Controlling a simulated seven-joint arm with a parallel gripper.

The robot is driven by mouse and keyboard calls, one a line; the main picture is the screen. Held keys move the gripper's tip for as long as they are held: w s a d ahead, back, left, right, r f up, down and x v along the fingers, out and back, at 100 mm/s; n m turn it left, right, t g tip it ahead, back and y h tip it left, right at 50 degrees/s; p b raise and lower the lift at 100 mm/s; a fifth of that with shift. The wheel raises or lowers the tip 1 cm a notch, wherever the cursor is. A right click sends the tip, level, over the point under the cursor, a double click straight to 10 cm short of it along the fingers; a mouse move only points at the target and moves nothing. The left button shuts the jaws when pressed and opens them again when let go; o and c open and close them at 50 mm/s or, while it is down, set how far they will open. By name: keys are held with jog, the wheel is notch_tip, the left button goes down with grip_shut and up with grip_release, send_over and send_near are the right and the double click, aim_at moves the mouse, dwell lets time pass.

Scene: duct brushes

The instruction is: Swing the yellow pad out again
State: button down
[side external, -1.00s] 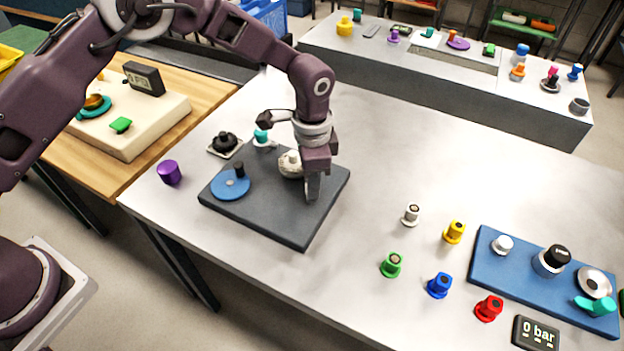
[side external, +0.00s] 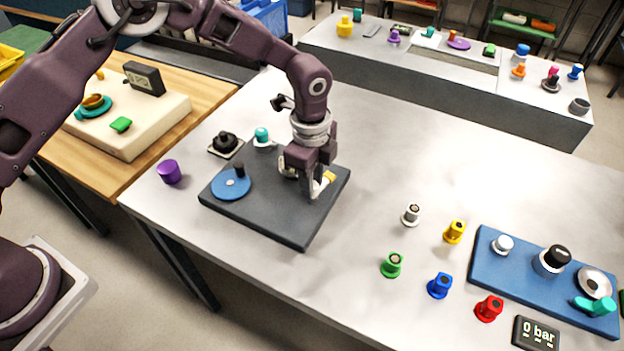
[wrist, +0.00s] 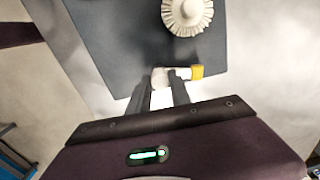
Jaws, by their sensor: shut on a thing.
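The yellow pad (side external: 328,177) shows just right of my gripper in the side view, low over the dark grey board (side external: 277,226). In the wrist view the yellow pad (wrist: 197,72) is the end of a short white arm (wrist: 184,73). My gripper (wrist: 160,88) is shut on the white part at the left of this arm, between its two fingers. In the side view my gripper (side external: 298,180) points down over the board's right half and hides most of the white arm. A round white ribbed brush (wrist: 187,15) stands apart from my fingers.
A blue disc (side external: 231,185) with a black knob sits on the board's left. A purple cylinder (side external: 170,172), a black knob (side external: 225,142) and a teal knob (side external: 262,136) stand around it. Several coloured knobs stand right, beside a blue panel (side external: 520,278). The table's middle is clear.

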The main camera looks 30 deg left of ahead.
jog(key=shift+w, duration=0.1)
dwell(0.4)
jog(key=c, duration=1.2)
grip_release()
jog(key=shift+o, duration=0.2)
jog(key=shift+r, duration=0.15)
notch_tip(320, 180, up, 7)
jog(key=shift+f, duration=0.1)
